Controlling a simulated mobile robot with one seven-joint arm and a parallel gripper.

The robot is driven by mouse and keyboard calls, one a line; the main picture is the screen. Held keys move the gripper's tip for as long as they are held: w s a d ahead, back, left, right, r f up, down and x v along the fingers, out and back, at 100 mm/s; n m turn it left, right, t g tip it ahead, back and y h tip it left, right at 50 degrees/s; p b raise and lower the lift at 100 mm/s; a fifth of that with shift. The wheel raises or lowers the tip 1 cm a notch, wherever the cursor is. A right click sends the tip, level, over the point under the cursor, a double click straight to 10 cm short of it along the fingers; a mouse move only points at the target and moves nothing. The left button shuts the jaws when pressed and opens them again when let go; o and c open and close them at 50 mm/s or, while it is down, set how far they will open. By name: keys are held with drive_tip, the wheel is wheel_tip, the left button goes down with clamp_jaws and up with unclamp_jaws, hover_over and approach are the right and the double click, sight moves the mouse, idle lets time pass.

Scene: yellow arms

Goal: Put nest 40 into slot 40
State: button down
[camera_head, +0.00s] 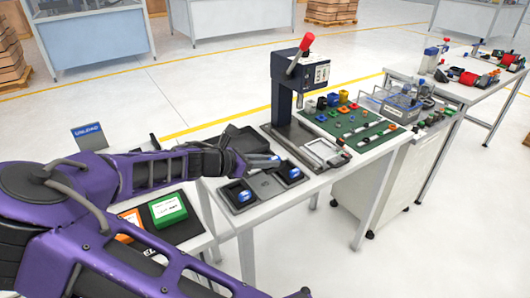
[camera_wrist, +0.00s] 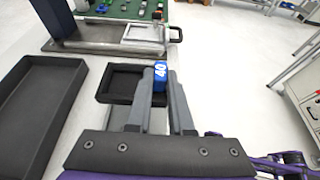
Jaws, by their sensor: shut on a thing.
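Nest 40, a blue piece with a white "40" (camera_wrist: 160,70), is between my gripper's fingertips (camera_wrist: 161,80) in the wrist view. My gripper is shut on it, and the fingers hide its lower part. In the head view my gripper (camera_head: 268,160) reaches over the workbench, with a bit of blue at its tip. A black square recessed holder (camera_wrist: 118,82) lies just beyond and left of the fingers in the wrist view. I cannot read a slot number.
A press with a red-knobbed lever (camera_head: 300,85) stands behind the tray. A green mat (camera_head: 345,122) with several small parts lies to its right. A long black bin (camera_wrist: 40,105) lies left in the wrist view. Green (camera_head: 168,210) and orange boxes are nearer.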

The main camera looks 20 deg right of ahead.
drive_tip(key=shift+s+a+f, duration=0.1)
drive_tip(key=shift+s+a, duration=0.1)
drive_tip(key=shift+a, duration=0.25)
drive_tip(key=b, duration=0.6)
hover_over(265, 194)
wheel_tip(265, 194, down, 5)
drive_tip(key=shift+f, duration=0.95)
drive_tip(key=shift+f, duration=0.5)
drive_tip(key=c, duration=0.7)
unclamp_jaws()
drive_tip(key=shift+c, duration=0.2)
drive_tip(key=p+v, duration=0.3)
drive_tip(key=v, duration=1.4)
drive_tip(key=shift+a, duration=0.2)
drive_tip(key=shift+r, duration=0.1)
